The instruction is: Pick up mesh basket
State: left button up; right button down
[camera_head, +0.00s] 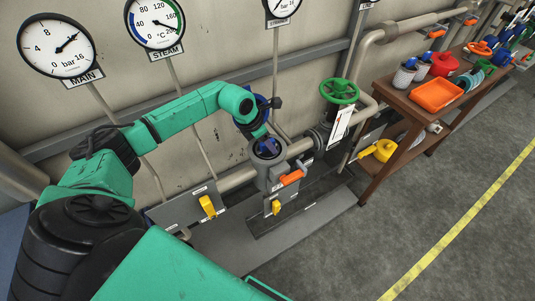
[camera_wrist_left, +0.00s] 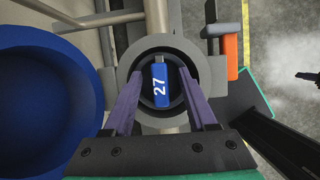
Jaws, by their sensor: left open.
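The blue tag marked 27 (camera_wrist_left: 161,87) stands in the round opening of a grey pipe housing (camera_wrist_left: 128,58). It looks like the handle of the mesh basket; the mesh itself is hidden inside the housing. My left gripper (camera_wrist_left: 161,95) is open, with one finger on each side of the tag and gaps between. In the head view my left gripper (camera_head: 267,139) is over the grey housing (camera_head: 272,174), and blue shows in its opening.
A large blue round part (camera_wrist_left: 40,90) lies close left of the opening. An orange handle (camera_head: 292,177) sticks out from the housing's side. A green handwheel (camera_head: 339,91) stands to the right.

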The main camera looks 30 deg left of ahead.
pick_arm(q)
grip_shut()
dwell(1.3)
